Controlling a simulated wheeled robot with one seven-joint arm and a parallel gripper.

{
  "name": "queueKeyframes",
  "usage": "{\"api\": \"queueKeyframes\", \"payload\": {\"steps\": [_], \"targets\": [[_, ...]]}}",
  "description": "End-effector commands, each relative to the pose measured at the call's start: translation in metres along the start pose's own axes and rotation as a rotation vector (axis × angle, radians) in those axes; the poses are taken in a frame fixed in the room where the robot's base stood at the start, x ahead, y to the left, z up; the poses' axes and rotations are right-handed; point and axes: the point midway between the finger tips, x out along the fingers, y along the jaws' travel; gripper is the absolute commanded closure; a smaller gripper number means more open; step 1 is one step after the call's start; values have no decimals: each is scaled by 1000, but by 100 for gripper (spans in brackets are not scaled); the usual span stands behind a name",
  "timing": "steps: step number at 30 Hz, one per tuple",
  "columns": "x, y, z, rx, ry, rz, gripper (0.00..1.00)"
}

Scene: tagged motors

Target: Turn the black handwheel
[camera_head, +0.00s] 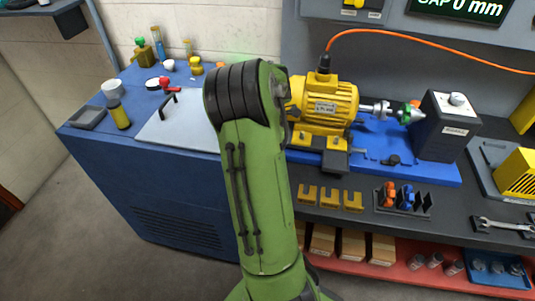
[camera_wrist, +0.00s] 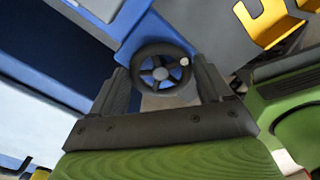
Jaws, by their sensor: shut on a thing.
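The black handwheel (camera_wrist: 152,52) shows in the wrist view, with dark spokes, a round hub and a small light knob at the right of its rim. My gripper (camera_wrist: 163,82) has one dark finger at each side of the wheel and is shut on it. In the head view my green arm reaches toward the bench and covers the spot, so neither the handwheel nor my gripper shows there.
A yellow motor (camera_head: 325,98) sits on a blue base (camera_head: 440,172), facing a black box (camera_head: 446,125). An orange cable (camera_head: 400,35) runs from the motor. Several yellow U-shaped pieces (camera_head: 330,197) lie in front. A blue cabinet (camera_head: 150,190) stands at left.

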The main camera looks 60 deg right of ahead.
Motion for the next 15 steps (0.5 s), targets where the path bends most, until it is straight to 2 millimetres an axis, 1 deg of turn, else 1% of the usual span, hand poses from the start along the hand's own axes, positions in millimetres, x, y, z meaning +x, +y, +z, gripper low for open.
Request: {"api": "queueKeyframes", "payload": {"steps": [6,15], "targets": [[0,2,0,-121,-2,4,52],[-1,2,0,-196,-3,4,52]]}}
